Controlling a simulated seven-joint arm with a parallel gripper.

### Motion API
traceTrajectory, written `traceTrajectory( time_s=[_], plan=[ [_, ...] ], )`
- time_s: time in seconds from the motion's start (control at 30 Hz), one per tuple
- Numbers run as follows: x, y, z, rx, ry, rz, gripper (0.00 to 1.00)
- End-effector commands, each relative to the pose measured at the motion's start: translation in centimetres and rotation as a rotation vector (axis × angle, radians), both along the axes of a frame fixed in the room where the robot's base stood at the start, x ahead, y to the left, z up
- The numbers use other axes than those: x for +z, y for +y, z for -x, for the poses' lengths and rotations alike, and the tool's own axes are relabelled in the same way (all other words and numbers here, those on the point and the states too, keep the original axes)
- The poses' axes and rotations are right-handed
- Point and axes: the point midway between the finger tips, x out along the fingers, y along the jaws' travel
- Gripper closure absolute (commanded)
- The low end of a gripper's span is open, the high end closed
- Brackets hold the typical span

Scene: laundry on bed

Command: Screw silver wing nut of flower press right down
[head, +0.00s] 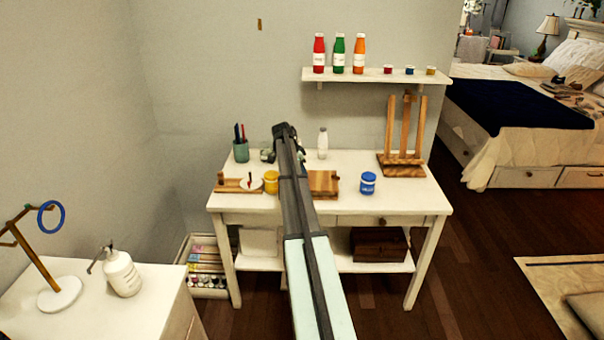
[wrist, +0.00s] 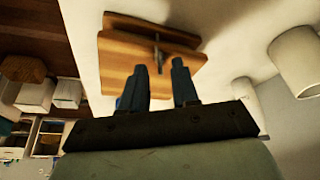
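The flower press (head: 323,183) is a wooden block on the white table in the head view, partly hidden behind my arm. In the wrist view its wooden boards (wrist: 122,52) fill the upper middle. A thin dark upright piece (wrist: 157,45), seemingly the press's screw with its wing nut, stands at the boards; its silver colour and the nut's height cannot be made out. My gripper (wrist: 159,66) is open, its two dark fingers apart, pointing towards the boards. The thin piece shows between and beyond the fingertips; I cannot tell whether they touch it.
On the table (head: 228,201) stand a yellow jar (head: 271,182), a blue jar (head: 368,183), a white bottle (head: 323,143), a pen cup (head: 241,152) and a wooden easel (head: 402,163). A wall shelf (head: 375,75) hangs above. The table's front right is clear.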

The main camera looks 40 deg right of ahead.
Motion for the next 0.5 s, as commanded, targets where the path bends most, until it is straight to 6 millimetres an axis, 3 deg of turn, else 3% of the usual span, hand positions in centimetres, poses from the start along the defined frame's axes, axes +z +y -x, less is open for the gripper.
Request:
traceTrajectory(
  time_s=[0.5],
  plan=[
    [8.8, 3.5, -1.0, 0.0, -0.001, 0.0, 0.7]
  ],
)
